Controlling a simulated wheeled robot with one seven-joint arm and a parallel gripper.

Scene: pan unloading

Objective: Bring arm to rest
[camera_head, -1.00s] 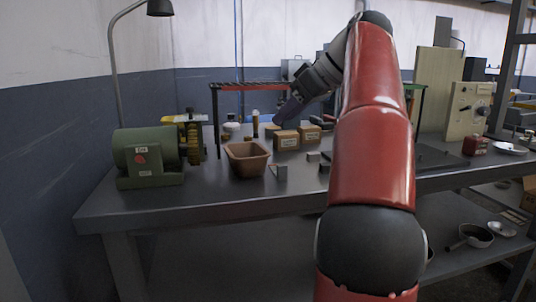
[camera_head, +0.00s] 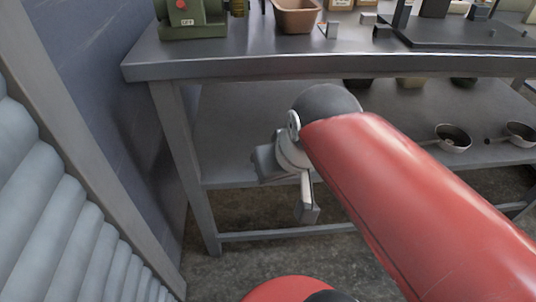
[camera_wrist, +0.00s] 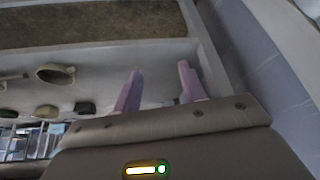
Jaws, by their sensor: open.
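My red arm crosses the right half of the head view and bends at a dark joint in front of the workbench. In the wrist view my gripper (camera_wrist: 160,88) has its two purple fingers apart, with nothing between them. In the head view only grey wrist parts show below the dark joint; the fingers cannot be made out there. The gripper is in front of the bench, below the level of its top, and touches nothing that I can see.
The metal workbench (camera_head: 330,67) holds a green grinder (camera_head: 192,20), a brown bin (camera_head: 296,16) and small blocks. Its lower shelf (camera_head: 235,130) carries pans, one of them (camera_head: 452,138) at the right. A ribbed grey surface (camera_head: 60,220) stands at the left. Bare floor (camera_head: 240,265) lies below.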

